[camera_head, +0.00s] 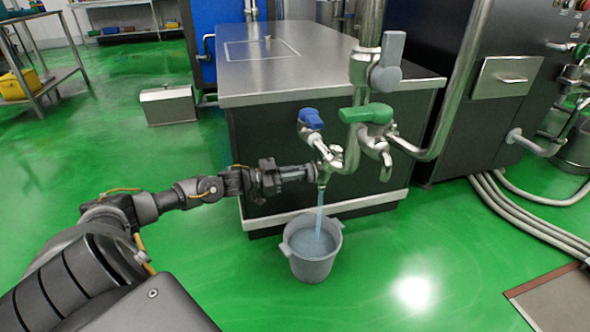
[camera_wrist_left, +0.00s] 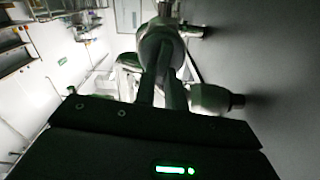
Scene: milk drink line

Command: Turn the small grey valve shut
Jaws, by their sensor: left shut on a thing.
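The small grey valve (camera_head: 327,153) sits low on the pipework at the front of the steel cabinet. A stream of pale bluish liquid runs from its spout into a grey bucket (camera_head: 296,263) on the floor. My left gripper (camera_head: 312,173) reaches in from the left and is shut at this valve. Its fingers hide part of what they hold. In the left wrist view the two fingers (camera_wrist_left: 163,92) run up to a round metal part (camera_wrist_left: 161,46) of the valve. My right gripper is not in view.
Close above are a blue-handled valve (camera_head: 311,118), a green-handled valve (camera_head: 367,113) and a larger grey handle (camera_head: 387,65). The steel-topped cabinet (camera_head: 285,75) stands behind. Hoses (camera_head: 525,227) lie on the floor at the right. The green floor at the left is mostly clear.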

